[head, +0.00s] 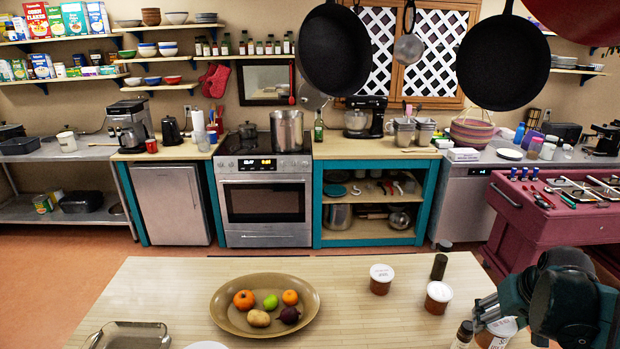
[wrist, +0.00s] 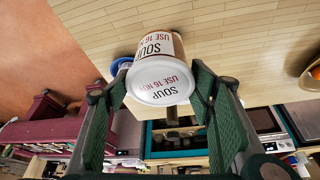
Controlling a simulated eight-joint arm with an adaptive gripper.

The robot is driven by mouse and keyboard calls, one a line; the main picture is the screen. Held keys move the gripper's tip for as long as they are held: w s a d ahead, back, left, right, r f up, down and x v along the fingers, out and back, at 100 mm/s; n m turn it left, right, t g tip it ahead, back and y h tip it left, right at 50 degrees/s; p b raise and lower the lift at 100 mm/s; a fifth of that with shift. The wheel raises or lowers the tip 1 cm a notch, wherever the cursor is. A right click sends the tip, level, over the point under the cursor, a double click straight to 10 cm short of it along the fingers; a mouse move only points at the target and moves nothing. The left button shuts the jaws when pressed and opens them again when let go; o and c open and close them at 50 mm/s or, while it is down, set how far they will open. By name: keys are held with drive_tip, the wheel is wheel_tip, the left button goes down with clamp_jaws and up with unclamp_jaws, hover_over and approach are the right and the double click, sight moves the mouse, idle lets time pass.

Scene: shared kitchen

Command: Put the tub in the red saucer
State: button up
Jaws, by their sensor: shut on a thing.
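My gripper (head: 492,318) is at the lower right of the head view, over the near right part of the table. It is shut on a white soup tub (head: 503,329) with a printed label and lid. In the wrist view the tub (wrist: 160,82) sits between the two green-padded fingers of my gripper (wrist: 153,88), its lid facing the camera. Two similar tubs, one with a white lid (head: 381,279) and one further right (head: 438,297), stand on the table. I cannot make out a red saucer in either view.
An oval brown platter (head: 222,305) of fruit and vegetables lies mid-table. A dark bottle (head: 439,267) stands behind the right tub, and a small jar (head: 463,335) is left of my gripper. A glass dish (head: 130,337) is at front left. Table between platter and tubs is clear.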

drive_tip(key=w+a+n+y, duration=0.2)
drive_tip(key=w+a+n, duration=0.15)
drive_tip(key=a, duration=1.05)
drive_tip(key=w+a+n+y, duration=0.1)
drive_tip(key=w+a+n, duration=0.3)
drive_tip(key=a, duration=1)
drive_tip(key=s+a+n+g+y, duration=0.1)
drive_tip(key=s+a+n, duration=0.3)
drive_tip(key=a, duration=0.9)
drive_tip(key=s+a+n+g+y, duration=0.1)
drive_tip(key=s+a+n, duration=0.35)
drive_tip(key=a, duration=0.85)
drive_tip(key=f, duration=0.5)
drive_tip(key=shift+s, duration=0.2)
drive_tip(key=shift+f, duration=0.1)
drive_tip(key=shift+f, duration=3)
drive_tip(key=shift+b, duration=0.3)
